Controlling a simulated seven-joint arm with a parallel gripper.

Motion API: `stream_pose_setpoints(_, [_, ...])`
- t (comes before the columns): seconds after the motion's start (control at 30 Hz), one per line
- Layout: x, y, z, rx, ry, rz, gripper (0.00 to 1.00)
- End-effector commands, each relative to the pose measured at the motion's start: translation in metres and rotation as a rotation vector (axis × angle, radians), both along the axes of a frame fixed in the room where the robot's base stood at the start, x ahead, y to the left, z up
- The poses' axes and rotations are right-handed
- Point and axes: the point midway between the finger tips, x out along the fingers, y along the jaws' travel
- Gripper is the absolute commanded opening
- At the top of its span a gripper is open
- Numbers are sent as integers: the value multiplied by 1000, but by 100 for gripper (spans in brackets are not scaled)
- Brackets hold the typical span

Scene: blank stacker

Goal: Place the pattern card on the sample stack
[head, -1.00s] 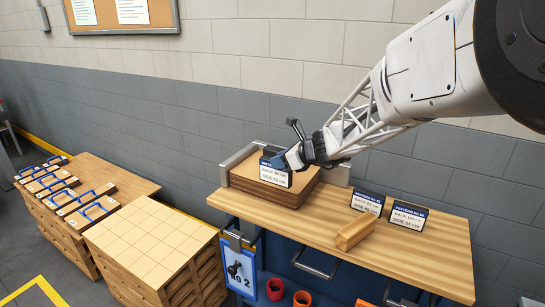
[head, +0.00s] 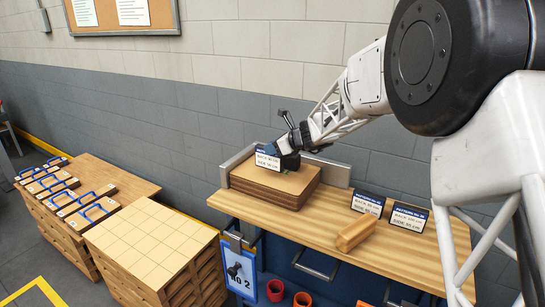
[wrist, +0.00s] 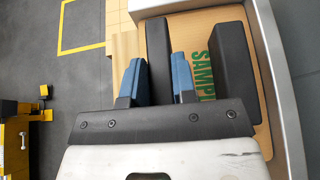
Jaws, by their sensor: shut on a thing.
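The pattern card (head: 268,160), a dark-edged white card with printed text, is upright over the back left part of the sample stack (head: 272,198). The stack is a pile of brown boards with green SAMPLE lettering on top, partly visible in the wrist view (wrist: 196,72). My gripper (head: 287,148) is shut on the card. In the wrist view its blue fingers (wrist: 159,80) lie on either side of a black upright piece (wrist: 158,50). A second black block (wrist: 232,65) lies to the right; its link to the card is unclear. I cannot tell whether the card touches the stack.
A grey metal corner fence (head: 335,172) borders the stack's back and left. Two similar cards, nearer (head: 368,204) and farther right (head: 408,217), stand on the wooden bench (head: 310,228) behind a wood block (head: 355,234). Board piles (head: 150,240) stand left.

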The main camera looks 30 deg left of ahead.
Motion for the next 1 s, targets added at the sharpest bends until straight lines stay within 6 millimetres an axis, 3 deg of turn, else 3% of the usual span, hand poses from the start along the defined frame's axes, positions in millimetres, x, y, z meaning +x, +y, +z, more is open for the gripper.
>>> stream_pose_setpoints(0.47, [3, 3, -2, 0, 0, 0, 0])
stream_pose_setpoints(0.8, [3, 3, -31, 0, -1, 0, 0])
stream_pose_setpoints(1.0, [3, 3, -35, 0, -1, 0, 0])
